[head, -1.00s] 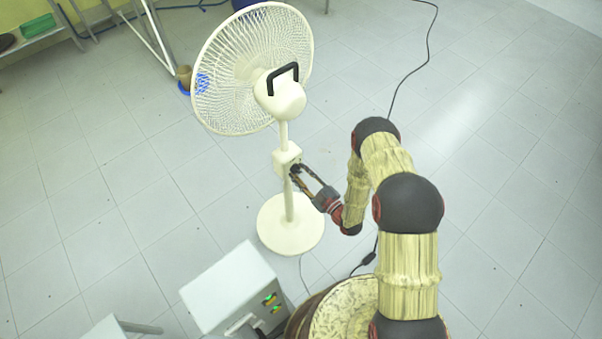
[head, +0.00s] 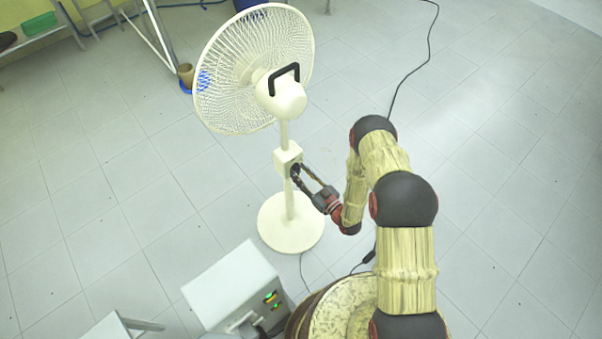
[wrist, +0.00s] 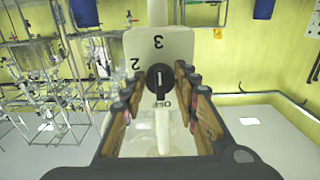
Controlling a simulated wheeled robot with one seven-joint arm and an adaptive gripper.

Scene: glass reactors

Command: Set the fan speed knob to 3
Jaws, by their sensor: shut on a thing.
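The cream fan (head: 288,97) stands upright on its round base. Its control box (head: 285,157) is on the pole and also shows in the wrist view (wrist: 180,45). The black fan speed knob (wrist: 153,89) has a white line running up and down, roughly in line with the "3" above. "2" is at upper left and "OFF" just below; I cannot tell which end of the line is the pointer. My gripper (wrist: 158,78) is shut on the knob, one finger on each side. In the head view, my gripper (head: 297,172) reaches the box from the right.
A grey-white box (head: 228,285) with green lights stands at the front, left of my base. A black cable (head: 412,75) lies on the tiled floor at right. A glass reactor frame (wrist: 45,75) stands left in the wrist view. The floor around the fan is mostly clear.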

